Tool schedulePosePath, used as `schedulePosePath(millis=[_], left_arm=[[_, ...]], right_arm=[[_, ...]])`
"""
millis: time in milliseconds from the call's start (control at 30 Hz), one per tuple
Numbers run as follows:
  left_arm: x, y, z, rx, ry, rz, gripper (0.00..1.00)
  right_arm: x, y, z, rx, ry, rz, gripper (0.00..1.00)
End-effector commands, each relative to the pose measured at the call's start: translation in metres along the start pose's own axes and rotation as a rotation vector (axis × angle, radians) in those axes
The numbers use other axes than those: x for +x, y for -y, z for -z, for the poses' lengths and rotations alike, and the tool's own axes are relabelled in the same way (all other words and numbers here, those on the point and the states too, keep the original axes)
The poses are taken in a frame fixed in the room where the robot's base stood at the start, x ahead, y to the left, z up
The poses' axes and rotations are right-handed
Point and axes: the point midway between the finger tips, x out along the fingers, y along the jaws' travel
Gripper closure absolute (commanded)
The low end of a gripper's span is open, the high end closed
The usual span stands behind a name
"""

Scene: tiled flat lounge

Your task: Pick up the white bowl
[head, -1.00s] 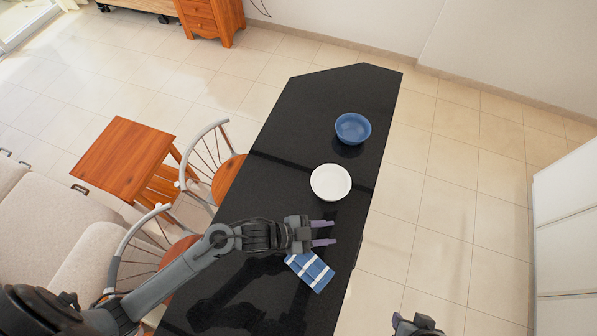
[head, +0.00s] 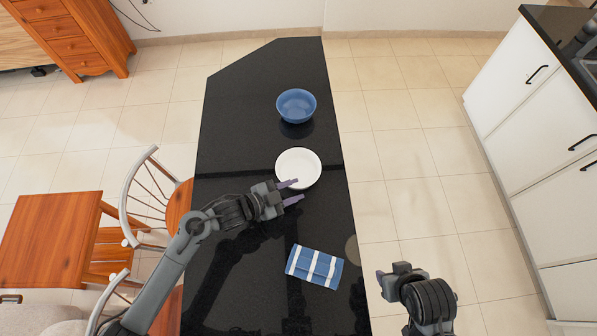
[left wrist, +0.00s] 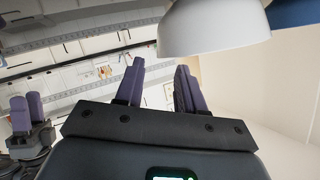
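The white bowl (head: 298,168) stands upright on the black table (head: 235,120), near its right edge. In the left wrist view the bowl (left wrist: 210,30) fills the upper right, cut off by the top edge. My left gripper (head: 300,189) is at the near side of the bowl, its two purple fingers apart with nothing between them. They also show apart in the left wrist view (left wrist: 160,88). Whether a finger touches the bowl, I cannot tell. My right gripper (head: 392,278) is beyond the table's right edge; its finger gap is not clear.
A blue bowl (head: 296,105) stands behind the white one. A blue-and-white striped cloth (head: 314,266) lies on the table in front. Chairs (head: 150,200) and a wooden side table (head: 50,240) stand left. White cabinets (head: 530,130) line the right, with clear floor between.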

Motion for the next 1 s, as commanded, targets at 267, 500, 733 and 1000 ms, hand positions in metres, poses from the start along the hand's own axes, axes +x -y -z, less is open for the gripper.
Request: schedulePosePath(millis=[267,500,733,1000], left_arm=[[0.017,0.001,0.0,0.0,0.0,0.001,0.62],[0.048,0.001,-0.002,-0.001,0.0,0.0,0.62],[0.059,0.001,-0.002,0.001,0.002,0.001,0.62],[0.059,0.001,-0.002,0.001,0.002,0.001,0.75]], right_arm=[[0.001,0.002,0.0,0.005,0.0,0.004,0.57],[0.002,0.003,0.0,0.008,0.0,0.008,0.57],[0.003,0.002,-0.001,0.007,0.0,0.006,0.57],[0.003,0.0,-0.001,-0.001,0.002,-0.001,0.57]])
